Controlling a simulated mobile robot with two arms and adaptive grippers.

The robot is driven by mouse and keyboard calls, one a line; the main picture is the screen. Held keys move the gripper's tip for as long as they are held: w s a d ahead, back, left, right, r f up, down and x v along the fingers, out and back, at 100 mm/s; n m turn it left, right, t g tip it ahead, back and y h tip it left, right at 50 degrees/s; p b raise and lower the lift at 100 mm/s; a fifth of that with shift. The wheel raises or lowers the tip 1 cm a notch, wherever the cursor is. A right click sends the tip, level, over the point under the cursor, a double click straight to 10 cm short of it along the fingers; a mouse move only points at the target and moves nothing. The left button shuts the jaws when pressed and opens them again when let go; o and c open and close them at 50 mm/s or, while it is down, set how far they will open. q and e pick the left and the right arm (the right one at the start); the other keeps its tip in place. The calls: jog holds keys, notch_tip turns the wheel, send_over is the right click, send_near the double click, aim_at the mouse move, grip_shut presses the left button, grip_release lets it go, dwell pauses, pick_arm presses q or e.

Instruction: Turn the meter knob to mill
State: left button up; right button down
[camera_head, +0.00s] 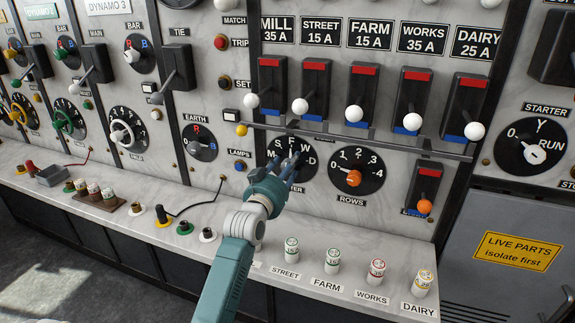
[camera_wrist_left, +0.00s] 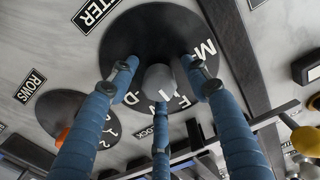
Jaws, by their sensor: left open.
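The meter dial (camera_head: 277,166) is a black disc on the marble panel, with letters M, S, F, W and D around its rim. It fills the top of the left wrist view (camera_wrist_left: 140,35), where its round grey knob (camera_wrist_left: 158,80) shows in the middle. My left gripper (camera_head: 296,163) is at this dial, its blue fingers open and spread around the knob in the left wrist view (camera_wrist_left: 160,92). I cannot tell whether any finger touches the knob. In the head view the fingers hide the knob, and I cannot read its setting. My right gripper is out of view.
The rows dial (camera_head: 367,160) with an orange knob is close on the right. A metal bar (camera_head: 350,140) runs just above, under several white-knobbed switches. The lamps button (camera_head: 239,165) is at left. Fuses, including the street fuse (camera_head: 291,249), stand on the ledge below.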

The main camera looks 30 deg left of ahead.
pick_arm(q)
jog(key=shift+c, duration=0.2)
jog(key=c, duration=1.1)
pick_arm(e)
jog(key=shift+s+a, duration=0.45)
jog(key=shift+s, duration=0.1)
